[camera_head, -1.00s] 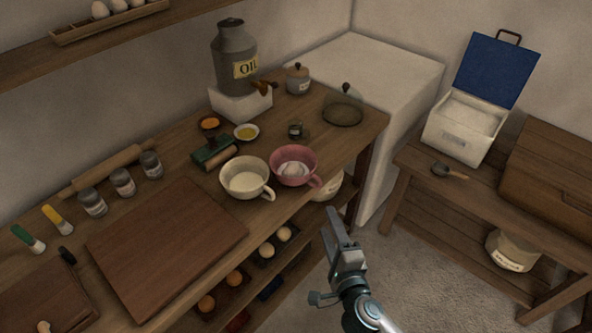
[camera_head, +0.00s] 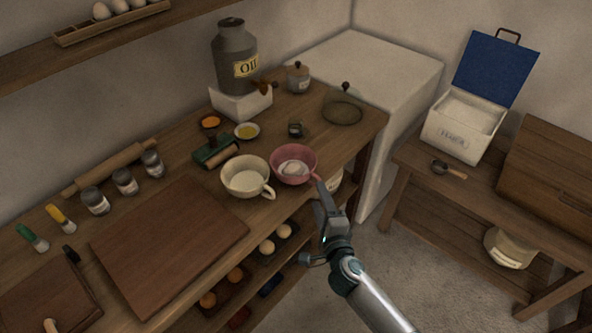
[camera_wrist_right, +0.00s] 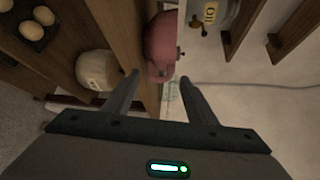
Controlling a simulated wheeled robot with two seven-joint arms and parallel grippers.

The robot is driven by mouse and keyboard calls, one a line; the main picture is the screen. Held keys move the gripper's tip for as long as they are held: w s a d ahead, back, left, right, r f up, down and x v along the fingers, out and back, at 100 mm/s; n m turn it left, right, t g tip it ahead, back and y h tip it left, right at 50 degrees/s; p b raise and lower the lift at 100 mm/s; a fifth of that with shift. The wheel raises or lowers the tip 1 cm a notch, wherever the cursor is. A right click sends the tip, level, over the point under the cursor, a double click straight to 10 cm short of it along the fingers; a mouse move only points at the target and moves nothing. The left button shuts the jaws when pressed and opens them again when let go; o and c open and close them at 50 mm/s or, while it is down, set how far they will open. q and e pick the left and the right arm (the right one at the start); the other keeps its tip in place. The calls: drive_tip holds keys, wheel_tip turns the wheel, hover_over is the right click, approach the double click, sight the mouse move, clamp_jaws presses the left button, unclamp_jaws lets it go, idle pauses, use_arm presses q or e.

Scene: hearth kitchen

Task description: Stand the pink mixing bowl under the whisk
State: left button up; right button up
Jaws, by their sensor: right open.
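The pink mixing bowl (camera_head: 294,150) stands upright near the front edge of the counter, with something whitish inside. Its handle points toward the front edge. My right gripper (camera_head: 323,188) is open with its fingertips close by that handle. In the right wrist view the pink bowl (camera_wrist_right: 160,40) shows beyond the open right gripper (camera_wrist_right: 158,78), its handle in line with the gap between the fingers. I cannot tell whether the fingers are around the handle. I cannot make out a whisk for certain. My left gripper is not in view.
A cream bowl (camera_head: 238,187) with a handle stands close on the pink bowl's left. A green device with a roller (camera_head: 214,152), a yellow-filled dish (camera_head: 247,130) and a see-through dome (camera_head: 342,107) stand behind. A shelf with eggs lies below the counter edge.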

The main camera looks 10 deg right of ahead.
drive_tip(key=w, duration=0.1)
drive_tip(key=w+p, duration=0.1)
drive_tip(key=w, duration=0.3)
drive_tip(key=shift+w+d, duration=0.1)
drive_tip(key=shift+d, duration=0.2)
clamp_jaws()
